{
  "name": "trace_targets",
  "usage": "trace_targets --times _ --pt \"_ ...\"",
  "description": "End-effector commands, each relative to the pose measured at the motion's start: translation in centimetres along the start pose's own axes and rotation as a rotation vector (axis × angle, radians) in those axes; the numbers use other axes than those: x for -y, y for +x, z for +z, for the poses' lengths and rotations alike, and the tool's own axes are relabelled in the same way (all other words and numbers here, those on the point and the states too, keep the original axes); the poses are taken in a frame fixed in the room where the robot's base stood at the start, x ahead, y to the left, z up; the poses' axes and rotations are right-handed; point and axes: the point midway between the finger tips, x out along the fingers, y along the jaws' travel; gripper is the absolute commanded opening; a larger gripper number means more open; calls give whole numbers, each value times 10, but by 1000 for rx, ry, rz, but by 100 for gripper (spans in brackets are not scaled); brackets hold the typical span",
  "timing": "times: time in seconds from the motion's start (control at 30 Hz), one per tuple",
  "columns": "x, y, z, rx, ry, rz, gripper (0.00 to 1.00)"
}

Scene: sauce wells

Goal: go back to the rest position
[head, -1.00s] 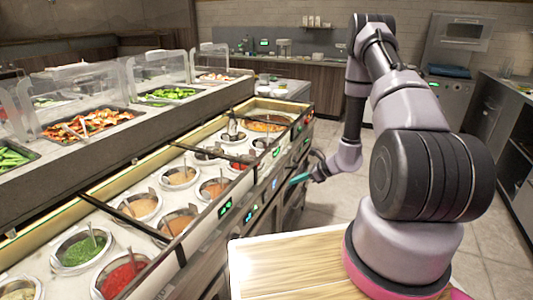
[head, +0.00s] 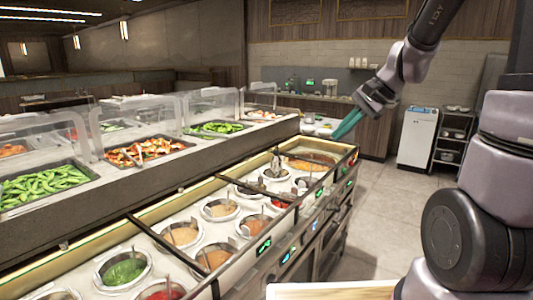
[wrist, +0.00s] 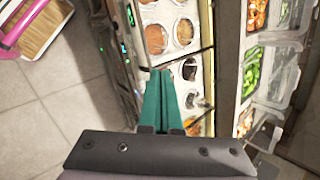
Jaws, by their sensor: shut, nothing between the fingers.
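My gripper (head: 349,124) is up in the air in the head view, over the far right end of the sauce counter (head: 262,240). Its teal fingers are together with nothing between them. In the wrist view, my gripper (wrist: 160,75) points down past the counter's front edge, with the sauce wells (wrist: 158,38) beyond its fingertips. It touches nothing that I can see.
The counter holds several round sauce wells (head: 125,268) with ladles. Behind it stand clear guards and food trays (head: 45,186). A white cabinet (head: 417,138) and a dark shelf (head: 452,140) are at the back right. The tiled floor (head: 375,215) between is clear.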

Motion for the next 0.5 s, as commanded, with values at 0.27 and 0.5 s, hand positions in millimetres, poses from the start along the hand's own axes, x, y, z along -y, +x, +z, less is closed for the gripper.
trace_targets --times 0.27,0.5 --pt "-24 -80 59 -221 -353 72 0" --pt "-52 -130 87 -418 -573 120 0"
